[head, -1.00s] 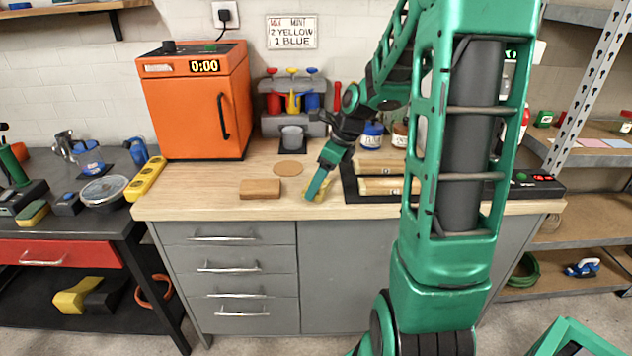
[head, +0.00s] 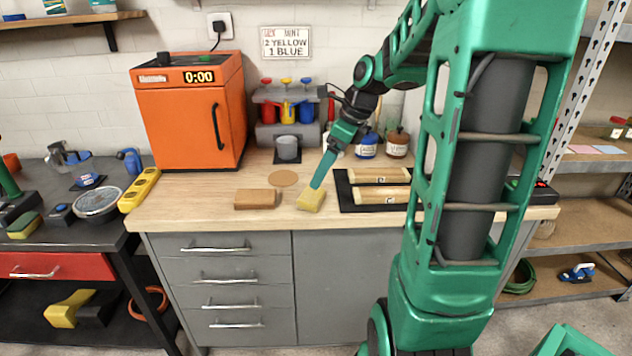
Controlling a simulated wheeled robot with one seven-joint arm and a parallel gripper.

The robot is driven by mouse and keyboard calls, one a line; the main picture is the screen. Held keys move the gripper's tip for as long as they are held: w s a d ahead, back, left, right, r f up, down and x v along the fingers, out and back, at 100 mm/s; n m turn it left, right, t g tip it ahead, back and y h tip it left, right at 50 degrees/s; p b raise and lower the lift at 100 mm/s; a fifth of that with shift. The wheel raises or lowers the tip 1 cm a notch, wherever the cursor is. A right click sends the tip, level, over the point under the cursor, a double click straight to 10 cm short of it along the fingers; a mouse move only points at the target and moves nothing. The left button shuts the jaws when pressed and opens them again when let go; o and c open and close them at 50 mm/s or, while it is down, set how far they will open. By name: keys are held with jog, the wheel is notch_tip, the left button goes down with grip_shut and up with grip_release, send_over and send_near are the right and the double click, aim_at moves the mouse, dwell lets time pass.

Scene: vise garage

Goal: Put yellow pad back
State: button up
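The yellow pad (head: 311,201) is a small block near the front edge of the wooden worktop (head: 225,185), right of a brown wooden block (head: 255,199). My gripper (head: 317,184) reaches down from the upper right, and its green fingertips meet the top of the pad. The fingers overlap from this side, so I cannot tell whether they are open or closed on it. I also cannot tell whether the pad rests on the wood or is slightly lifted.
A black tray (head: 346,197) with two light wooden pieces lies right of the pad. A round cork-coloured disc (head: 283,179) lies behind it. A grey dispenser (head: 268,132), two jars and an orange oven (head: 190,115) stand at the back.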

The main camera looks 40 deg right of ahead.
jog(key=s+a+f+n+g+h, duration=0.1)
jog(key=s+a+n+g, duration=0.1)
jog(key=s+n, duration=0.9)
jog(key=s+a+f+n+g+h, duration=0.1)
jog(key=s+a+f+n, duration=0.1)
jog(key=s+n, duration=0.9)
jog(key=s+a, duration=0.1)
jog(key=s, duration=0.2)
jog(key=shift+s+f+n+g, duration=0.15)
jog(key=shift+n+g, duration=0.25)
